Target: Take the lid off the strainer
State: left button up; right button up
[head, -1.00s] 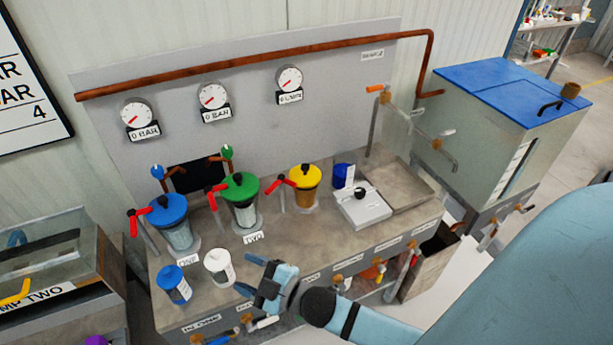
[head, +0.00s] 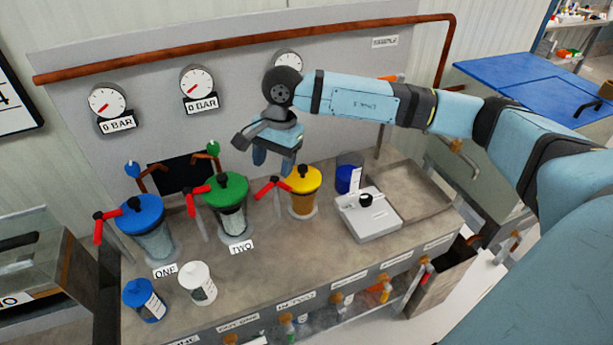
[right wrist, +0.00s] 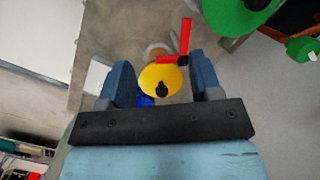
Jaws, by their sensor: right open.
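Three clear strainers stand in a row on the bench, each with a coloured lid and black knob: blue lid (head: 140,211), green lid (head: 226,190) and yellow lid (head: 303,179). All three lids sit on their bodies. My right gripper (head: 264,158) is open and empty, pointing down above the bench between the green and yellow lids. In the right wrist view the yellow lid (right wrist: 158,80) shows between the open fingers (right wrist: 162,74), farther away. The green lid (right wrist: 238,10) is at the upper right there. My left gripper is not in view.
Red-handled valves (head: 272,187) stand beside the strainers. A blue-lidded jar (head: 145,300) and a white-lidded jar (head: 197,284) stand at the front. A scale (head: 368,216) and a dark blue jar (head: 349,176) are right of the yellow lid. Gauges (head: 199,87) hang behind.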

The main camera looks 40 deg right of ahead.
jog(key=w+d+r+t+h, duration=0.1)
jog(key=w+d+r+h, duration=0.25)
jog(key=d, duration=0.55)
send_over(302, 167)
jog(key=shift+h, duration=0.25)
jog(key=f, duration=0.7)
jog(key=shift+s+d+f, duration=0.2)
jog(key=shift+d+f, duration=0.05)
jog(key=shift+f, duration=0.15)
jog(key=shift+n, duration=0.3)
jog(key=shift+w+a+f+p, duration=0.15)
jog(key=shift+f+p, duration=0.2)
jog(key=shift+f, duration=1.05)
jog(key=shift+w+f+p, duration=0.1)
jog(key=shift+f+p, duration=0.2)
jog(key=shift+f, duration=1.05)
jog(key=c, duration=1)
